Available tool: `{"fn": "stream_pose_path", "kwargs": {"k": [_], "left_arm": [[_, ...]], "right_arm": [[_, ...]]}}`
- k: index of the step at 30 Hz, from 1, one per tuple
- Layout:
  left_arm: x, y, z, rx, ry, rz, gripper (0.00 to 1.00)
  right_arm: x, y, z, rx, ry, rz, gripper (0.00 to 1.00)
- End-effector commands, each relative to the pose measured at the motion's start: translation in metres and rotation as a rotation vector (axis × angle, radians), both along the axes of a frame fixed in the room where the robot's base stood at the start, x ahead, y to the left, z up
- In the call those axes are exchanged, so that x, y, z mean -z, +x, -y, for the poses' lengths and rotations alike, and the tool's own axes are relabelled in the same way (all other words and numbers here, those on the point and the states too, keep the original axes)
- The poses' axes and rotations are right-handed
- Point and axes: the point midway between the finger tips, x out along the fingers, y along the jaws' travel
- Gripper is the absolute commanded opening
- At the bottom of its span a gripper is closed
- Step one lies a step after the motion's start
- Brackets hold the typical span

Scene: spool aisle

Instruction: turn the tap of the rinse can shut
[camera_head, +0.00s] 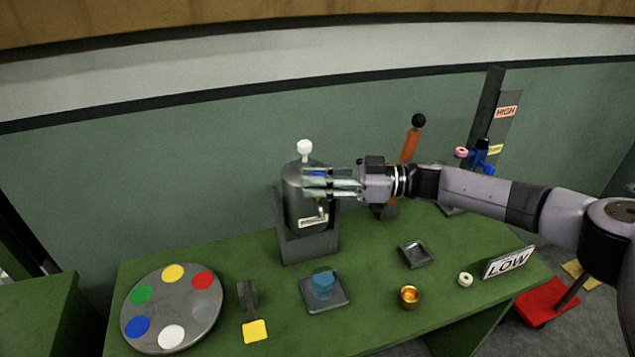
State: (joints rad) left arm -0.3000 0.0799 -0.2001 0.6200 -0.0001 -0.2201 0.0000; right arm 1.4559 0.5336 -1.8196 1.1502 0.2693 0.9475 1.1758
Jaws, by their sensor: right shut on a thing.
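The rinse can (293,200) is a dark grey cylinder with a white knob on top and a small white label on its front. It stands upright in a grey holder (308,250) at the back of the green table. My right gripper (308,182) reaches in from the right across the can's front, with its fingers closed at the tap. A bit of blue (318,174), which looks like the tap's handle, shows between the fingers. They hide most of the tap, so its angle is unclear. My left gripper is not in view.
Below the can, a clear blue cup (323,279) stands on a grey tray (337,299).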

Motion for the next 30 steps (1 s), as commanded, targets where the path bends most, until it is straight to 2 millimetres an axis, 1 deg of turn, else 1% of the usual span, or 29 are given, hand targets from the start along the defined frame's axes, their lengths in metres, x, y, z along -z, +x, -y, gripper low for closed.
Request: {"fn": "stream_pose_path", "kwargs": {"k": [1, 9, 15, 26, 27, 30], "left_arm": [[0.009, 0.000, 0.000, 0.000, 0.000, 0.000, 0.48], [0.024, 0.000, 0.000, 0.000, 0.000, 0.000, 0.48], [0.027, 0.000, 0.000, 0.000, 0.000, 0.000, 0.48], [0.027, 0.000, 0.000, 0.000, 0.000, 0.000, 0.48], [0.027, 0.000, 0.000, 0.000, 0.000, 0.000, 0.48], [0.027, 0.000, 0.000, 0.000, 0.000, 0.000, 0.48]], "right_arm": [[0.003, 0.002, 0.000, -0.024, 0.003, 0.004, 0.00], [0.000, 0.001, -0.001, -0.134, 0.005, 0.002, 0.00], [-0.002, 0.001, 0.000, -0.164, 0.007, 0.000, 0.00], [-0.003, 0.000, -0.001, -0.169, 0.008, 0.001, 0.00], [-0.003, 0.000, -0.001, -0.169, 0.008, 0.001, 0.29], [-0.003, 0.000, -0.001, -0.169, 0.008, 0.001, 0.35]]}}
